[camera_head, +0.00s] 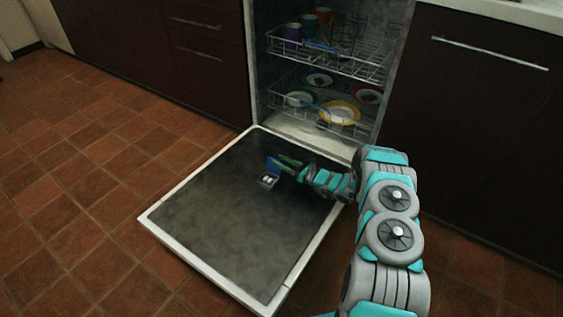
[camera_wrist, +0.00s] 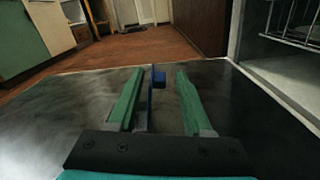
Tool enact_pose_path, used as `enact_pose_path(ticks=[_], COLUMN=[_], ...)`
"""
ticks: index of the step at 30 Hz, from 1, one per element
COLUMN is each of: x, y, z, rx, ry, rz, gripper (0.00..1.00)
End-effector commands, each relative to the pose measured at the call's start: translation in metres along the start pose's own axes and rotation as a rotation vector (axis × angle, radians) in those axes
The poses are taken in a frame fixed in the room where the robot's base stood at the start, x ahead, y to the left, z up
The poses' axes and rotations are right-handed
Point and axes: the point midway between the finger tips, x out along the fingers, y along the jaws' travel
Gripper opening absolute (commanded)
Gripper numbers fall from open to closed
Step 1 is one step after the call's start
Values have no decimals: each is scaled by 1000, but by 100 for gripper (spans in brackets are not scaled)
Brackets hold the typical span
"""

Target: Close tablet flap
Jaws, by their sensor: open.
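The dishwasher door (camera_head: 220,240) lies folded down. Near its middle is a small detergent compartment (camera_head: 268,182) with something white in it. The blue tablet flap (camera_head: 273,164) stands raised beside the compartment, so it is open. In the wrist view the blue flap (camera_wrist: 158,80) stands nearly edge-on, between and just beyond the green fingers. My gripper (camera_head: 286,163) reaches in from the right, low over the door, with its tips at the flap. In the wrist view my gripper (camera_wrist: 158,74) is open, fingers apart. Whether a finger touches the flap I cannot tell.
The lower rack (camera_head: 330,110) holds several plates, and the upper rack (camera_head: 330,62) holds cups; both are inside the dishwasher behind the door. Dark cabinets (camera_head: 480,120) flank it. The tiled floor (camera_head: 80,200) is clear on the left.

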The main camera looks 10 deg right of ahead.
Motion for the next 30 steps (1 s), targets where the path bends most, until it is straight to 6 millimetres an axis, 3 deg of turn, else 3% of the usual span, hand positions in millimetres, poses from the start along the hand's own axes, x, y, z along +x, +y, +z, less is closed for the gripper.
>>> enact_pose_path(ticks=[5, 18, 30], x=[0, 0, 0], y=[0, 0, 0], z=[0, -1, -1], rx=[0, 1, 0], ry=[1, 1, 1], rz=[0, 0, 0], gripper=[49, 0, 0])
